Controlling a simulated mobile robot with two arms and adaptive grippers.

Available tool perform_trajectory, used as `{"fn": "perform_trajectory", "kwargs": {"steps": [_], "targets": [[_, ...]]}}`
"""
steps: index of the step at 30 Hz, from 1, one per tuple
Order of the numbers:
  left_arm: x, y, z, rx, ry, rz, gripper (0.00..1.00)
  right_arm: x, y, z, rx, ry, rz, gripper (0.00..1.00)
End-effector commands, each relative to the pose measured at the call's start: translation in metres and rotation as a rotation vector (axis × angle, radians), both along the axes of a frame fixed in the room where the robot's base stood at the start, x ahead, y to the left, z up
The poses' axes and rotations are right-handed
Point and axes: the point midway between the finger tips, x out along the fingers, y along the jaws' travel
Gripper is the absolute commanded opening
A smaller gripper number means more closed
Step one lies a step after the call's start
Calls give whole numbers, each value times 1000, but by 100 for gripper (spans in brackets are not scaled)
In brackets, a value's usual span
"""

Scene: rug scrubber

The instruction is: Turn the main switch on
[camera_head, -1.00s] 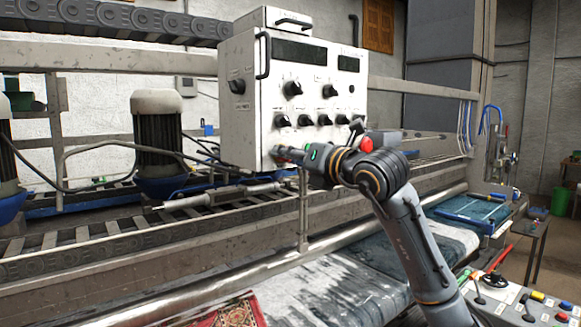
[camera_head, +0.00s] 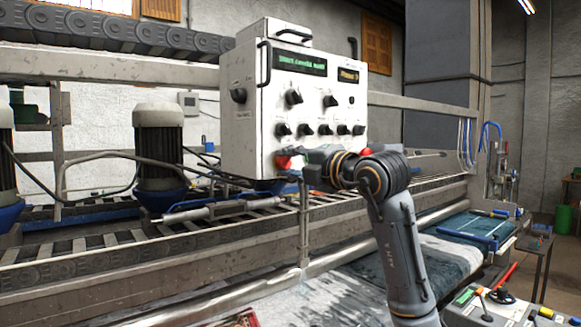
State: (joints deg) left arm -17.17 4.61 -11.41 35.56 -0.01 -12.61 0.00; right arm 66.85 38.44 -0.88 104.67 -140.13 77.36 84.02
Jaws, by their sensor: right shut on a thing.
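The white control box (camera_head: 240,130) stands on the machine frame. Its front has several black knobs, and its two displays (camera_head: 301,62) are lit with green and yellow text. A red switch (camera_head: 284,161) sits at the lower left of the front face. My right gripper (camera_head: 297,160) reaches in from the right and is shut on this red switch. The gripper's fingers and wrist hide part of the switch, so its exact angle is unclear. My left gripper is not in view.
A black knob (camera_head: 238,96) is on the box's left side. Another red control (camera_head: 367,153) shows at the lower right, partly behind my arm. Motors (camera_head: 158,148) and rails lie to the left. A small control desk (camera_head: 500,308) stands at the bottom right.

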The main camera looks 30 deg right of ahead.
Motion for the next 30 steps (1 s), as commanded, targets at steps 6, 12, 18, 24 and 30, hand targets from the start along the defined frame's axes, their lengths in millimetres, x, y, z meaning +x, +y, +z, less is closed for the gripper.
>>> {"fn": "perform_trajectory", "kwargs": {"steps": [6,12,18,24,30], "targets": [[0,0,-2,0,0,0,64,0,-1,1,75,4,-3,0],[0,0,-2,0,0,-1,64,0,-1,1,102,6,-3,0],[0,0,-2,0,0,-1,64,0,-1,1,105,8,-2,0],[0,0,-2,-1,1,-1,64,0,-1,0,104,8,-1,36],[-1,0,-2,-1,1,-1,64,0,0,0,103,8,-1,53]]}}
